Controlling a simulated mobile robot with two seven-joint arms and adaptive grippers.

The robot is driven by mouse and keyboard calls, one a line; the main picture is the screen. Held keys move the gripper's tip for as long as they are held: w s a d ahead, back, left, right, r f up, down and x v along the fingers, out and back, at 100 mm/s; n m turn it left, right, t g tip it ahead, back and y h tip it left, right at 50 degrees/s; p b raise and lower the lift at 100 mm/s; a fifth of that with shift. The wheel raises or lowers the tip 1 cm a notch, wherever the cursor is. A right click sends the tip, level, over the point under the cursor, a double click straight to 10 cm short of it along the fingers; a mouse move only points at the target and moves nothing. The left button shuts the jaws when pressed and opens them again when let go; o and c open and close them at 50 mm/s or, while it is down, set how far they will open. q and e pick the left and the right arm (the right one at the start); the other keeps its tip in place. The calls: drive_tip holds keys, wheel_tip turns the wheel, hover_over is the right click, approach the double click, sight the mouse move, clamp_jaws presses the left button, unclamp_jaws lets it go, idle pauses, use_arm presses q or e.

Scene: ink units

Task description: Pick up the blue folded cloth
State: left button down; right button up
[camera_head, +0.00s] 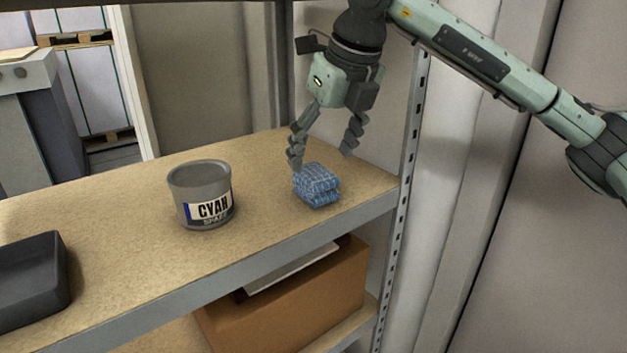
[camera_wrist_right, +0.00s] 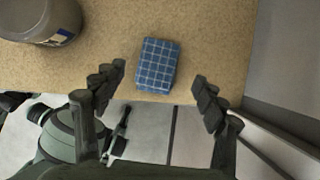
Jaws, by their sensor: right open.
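The blue folded cloth (camera_head: 317,186) has a pale check pattern and lies on the shelf board near its front right edge. In the right wrist view the cloth (camera_wrist_right: 158,66) lies on the board ahead of the fingers, a little left of the middle between them. My right gripper (camera_head: 322,158) is open and empty, just above and behind the cloth. Its two fingers also show in the right wrist view (camera_wrist_right: 158,92), spread wider than the cloth. I see no contact with the cloth. My left gripper is not in view.
A grey ink can (camera_head: 206,197) marked cyan stands left of the cloth. A dark tray (camera_head: 30,280) is at the far left of the shelf. A metal upright (camera_head: 404,170) bounds the shelf on the right. A cardboard box (camera_head: 290,305) sits below.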

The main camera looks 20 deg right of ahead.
sight(318, 172)
drive_tip(key=x, duration=0.4)
drive_tip(key=shift+s+f+p, duration=0.25)
drive_tip(key=shift+f+p, duration=0.05)
drive_tip(key=shift+f, duration=0.1)
drive_tip(key=shift+w+a+f, duration=0.1)
drive_tip(key=shift+w+f, duration=0.05)
drive_tip(key=shift+f, duration=0.1)
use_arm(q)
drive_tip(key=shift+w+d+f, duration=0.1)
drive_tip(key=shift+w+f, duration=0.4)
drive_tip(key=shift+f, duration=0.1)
use_arm(e)
drive_tip(key=shift+c, duration=0.6)
drive_tip(key=c, duration=1.1)
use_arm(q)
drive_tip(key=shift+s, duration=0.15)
use_arm(e)
drive_tip(key=shift+c, duration=0.2)
drive_tip(key=shift+r, duration=0.2)
